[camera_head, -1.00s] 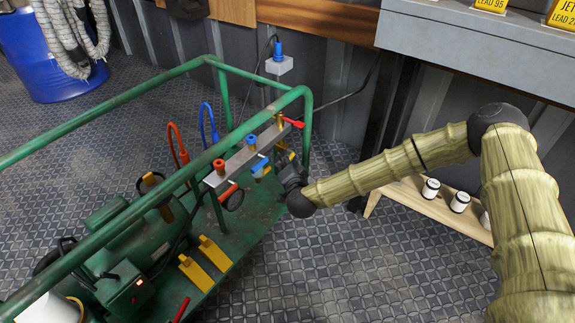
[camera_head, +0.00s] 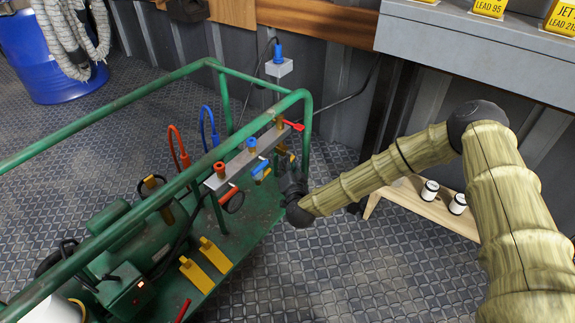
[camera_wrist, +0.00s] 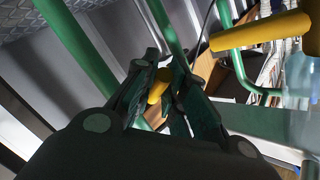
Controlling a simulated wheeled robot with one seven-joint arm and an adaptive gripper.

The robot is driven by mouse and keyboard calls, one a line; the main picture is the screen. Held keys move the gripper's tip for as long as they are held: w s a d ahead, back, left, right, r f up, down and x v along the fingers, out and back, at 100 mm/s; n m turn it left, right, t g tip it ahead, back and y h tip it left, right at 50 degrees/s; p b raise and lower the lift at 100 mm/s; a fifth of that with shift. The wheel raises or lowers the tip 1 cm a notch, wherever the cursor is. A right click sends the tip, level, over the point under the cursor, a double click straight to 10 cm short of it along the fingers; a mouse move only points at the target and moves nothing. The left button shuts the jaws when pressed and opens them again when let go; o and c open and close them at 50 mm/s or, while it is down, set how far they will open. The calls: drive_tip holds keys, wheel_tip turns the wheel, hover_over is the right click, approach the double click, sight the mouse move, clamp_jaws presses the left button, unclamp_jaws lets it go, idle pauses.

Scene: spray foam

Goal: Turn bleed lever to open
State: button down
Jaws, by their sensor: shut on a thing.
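The manifold bar (camera_head: 238,166) is a grey bar at the end of the green cart's frame. It carries a red lever (camera_head: 293,125), a blue lever (camera_head: 261,168) and another red lever (camera_head: 228,196). My gripper (camera_head: 284,160) is at the manifold's right end, below the upper red lever and seen from behind. In the wrist view my gripper's fingers (camera_wrist: 163,88) are closed around a yellow rod-like handle (camera_wrist: 158,86). Its tip shows between them; the rest is hidden. I cannot tell which fitting it belongs to, nor is any lever labelled as the bleed lever.
The green cart rail (camera_head: 255,110) runs close above and beside my gripper. Another yellow handle (camera_wrist: 262,31) is at upper right in the wrist view. Yellow pedals (camera_head: 214,254) lie on the cart deck. A wooden shelf (camera_head: 425,205) with white cans stands right; floor between is clear.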

drive_tip(key=shift+w+d+f+n+t+y+p, duration=0.2)
drive_tip(key=shift+w+d+f+n+t+y, duration=0.25)
drive_tip(key=shift+n+t+y, duration=1)
drive_tip(key=shift+w+d+f+n+t+y+p, duration=0.3)
drive_tip(key=shift+w+n+t, duration=0.35)
drive_tip(key=shift+n, duration=1.55)
drive_tip(key=shift+w+d+f+n+t+y+p, duration=0.1)
drive_tip(key=shift+w+d+f+n+t+y, duration=0.25)
drive_tip(key=shift+n+t+y, duration=1.1)
drive_tip(key=shift+a+r+n+g+h, duration=0.15)
drive_tip(key=shift+n+g+h, duration=0.15)
drive_tip(key=shift+n+g, duration=0.25)
drive_tip(key=c, duration=1.5)
unclamp_jaws()
drive_tip(key=shift+o, duration=0.2)
drive_tip(key=shift+d, duration=0.2)
